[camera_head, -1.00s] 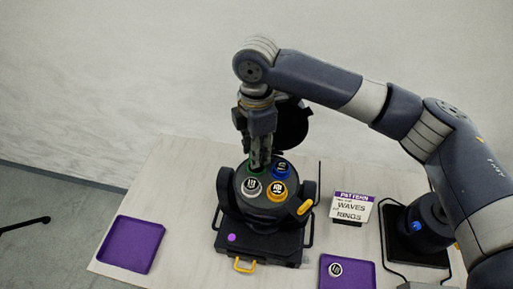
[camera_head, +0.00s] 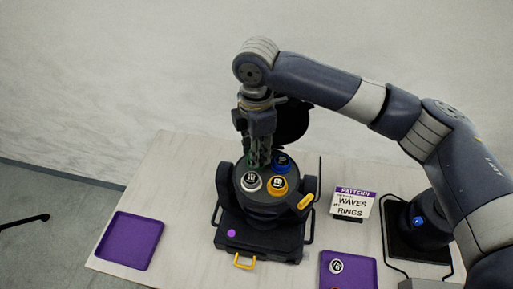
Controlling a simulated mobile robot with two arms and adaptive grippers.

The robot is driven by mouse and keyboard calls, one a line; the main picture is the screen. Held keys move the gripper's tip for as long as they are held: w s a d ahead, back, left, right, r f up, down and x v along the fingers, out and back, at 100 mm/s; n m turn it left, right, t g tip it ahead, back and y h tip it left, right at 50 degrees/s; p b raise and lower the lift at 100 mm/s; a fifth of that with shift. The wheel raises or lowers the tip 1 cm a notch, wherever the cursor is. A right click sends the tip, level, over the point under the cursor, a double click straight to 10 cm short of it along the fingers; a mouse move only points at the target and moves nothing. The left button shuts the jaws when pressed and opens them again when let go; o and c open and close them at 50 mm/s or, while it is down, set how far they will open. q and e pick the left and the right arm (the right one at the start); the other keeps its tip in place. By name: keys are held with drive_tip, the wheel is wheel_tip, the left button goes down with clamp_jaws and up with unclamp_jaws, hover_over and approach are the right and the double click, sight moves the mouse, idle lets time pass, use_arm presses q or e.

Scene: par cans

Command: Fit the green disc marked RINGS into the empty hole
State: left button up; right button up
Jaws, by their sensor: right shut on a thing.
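The par can (camera_head: 264,210) stands upright on the table, its round top facing up. The top carries a blue disc (camera_head: 282,161), a white-grey disc (camera_head: 251,182) and an orange-yellow disc (camera_head: 277,184). My right gripper (camera_head: 259,164) points down at the back left of this top and is shut on the green disc (camera_head: 250,159). Only a green edge shows beside the fingers. Its marking and the hole under it are hidden, and I cannot tell how deep it sits. My left gripper is out of view.
A sign reading PATTERN, WAVES, RINGS (camera_head: 352,203) stands right of the par can. An empty purple tray (camera_head: 130,241) lies at left. Another purple tray (camera_head: 352,280) holds a small grey disc (camera_head: 336,266). A dark lamp-like device (camera_head: 417,222) stands at right.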

drive_tip(key=shift+f, duration=0.3)
drive_tip(key=shift+f, duration=0.3)
drive_tip(key=o, duration=1)
drive_tip(key=shift+c, duration=0.2)
wheel_tip(320, 180, up, 12)
drive_tip(key=shift+f, duration=0.1)
